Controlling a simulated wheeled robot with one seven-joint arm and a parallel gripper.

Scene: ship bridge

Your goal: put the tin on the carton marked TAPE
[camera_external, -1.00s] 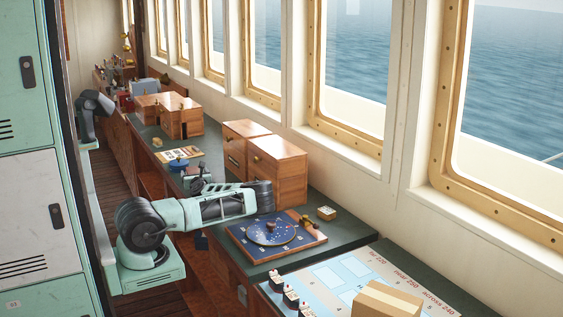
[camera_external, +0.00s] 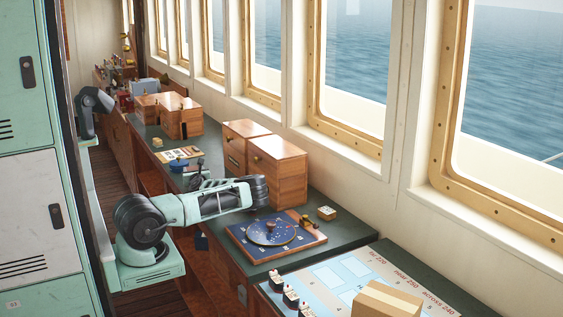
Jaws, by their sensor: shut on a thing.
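My gripper (camera_external: 194,181) is small in this view, low over the green counter behind my forearm, and partly hidden by it. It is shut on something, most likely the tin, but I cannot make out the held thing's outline. A small blue thing (camera_external: 179,168) shows just beyond my gripper, by a yellow printed sheet (camera_external: 178,154); I cannot tell whether it touches the fingers. A tan cardboard carton (camera_external: 388,300) sits at the lower right on the chart-like panel, cut off by the picture's edge. No TAPE marking is readable on it.
A blue plotting board with a round dial (camera_external: 270,232) lies on the counter right of my arm. Wooden cabinets (camera_external: 279,172) stand behind it. A small box (camera_external: 326,213) sits near the window wall. Black levers (camera_external: 290,299) stand at the panel's left edge.

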